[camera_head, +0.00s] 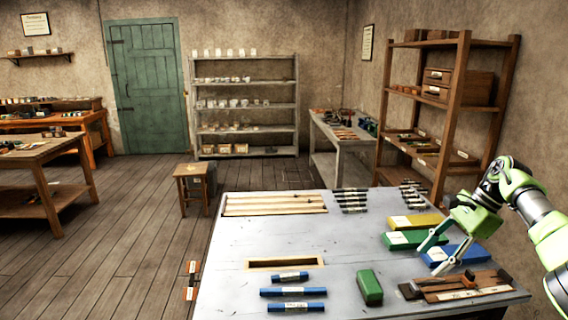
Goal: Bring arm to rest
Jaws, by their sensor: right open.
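My right arm (530,205) comes in from the right edge, over the right side of the grey table. Its right gripper (435,257) points down and to the left, with its two fingers spread apart and nothing seen between them. The fingers show in front of a blue box (466,252) and near a green box (405,240). Whether a fingertip touches anything is hard to tell. My left arm and gripper are not in view.
The grey table (240,270) also bears a yellow box (415,222), a green block (369,287), blue bars (292,292), a wooden tool rack (465,290) and a slatted tray (275,197). A stool (190,172) stands beyond. The table's middle is clear.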

